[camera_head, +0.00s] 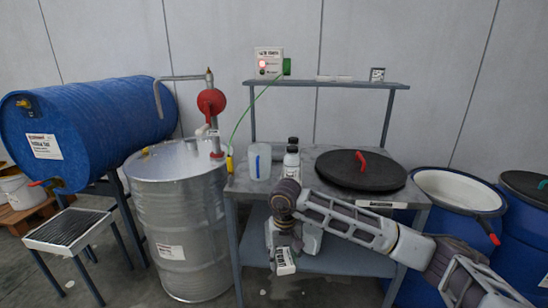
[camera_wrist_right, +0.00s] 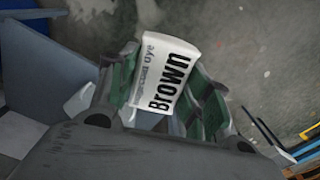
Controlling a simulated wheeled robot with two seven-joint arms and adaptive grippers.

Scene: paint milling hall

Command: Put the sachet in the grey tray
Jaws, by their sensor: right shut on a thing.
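The sachet (camera_wrist_right: 166,78) is white with the printed word "Brown" in the right wrist view. It sits between the two green-padded fingers of my right gripper (camera_wrist_right: 160,100), which is shut on it. In the head view the sachet (camera_head: 286,262) hangs below my right gripper (camera_head: 283,246), in front of the steel table and over the floor. A grey tray (camera_head: 48,245) with a dark slatted grate stands on legs at the far left, under the blue drum's tap, well apart from the sachet. My left gripper is not in view.
A steel drum (camera_head: 180,220) with a red pump stands between the table (camera_head: 238,183) and the grey tray. The table carries a black lid (camera_head: 345,177), a clear beaker (camera_head: 259,162) and bottles. A blue drum (camera_head: 95,125) lies at the left; blue tubs (camera_head: 455,190) stand at the right.

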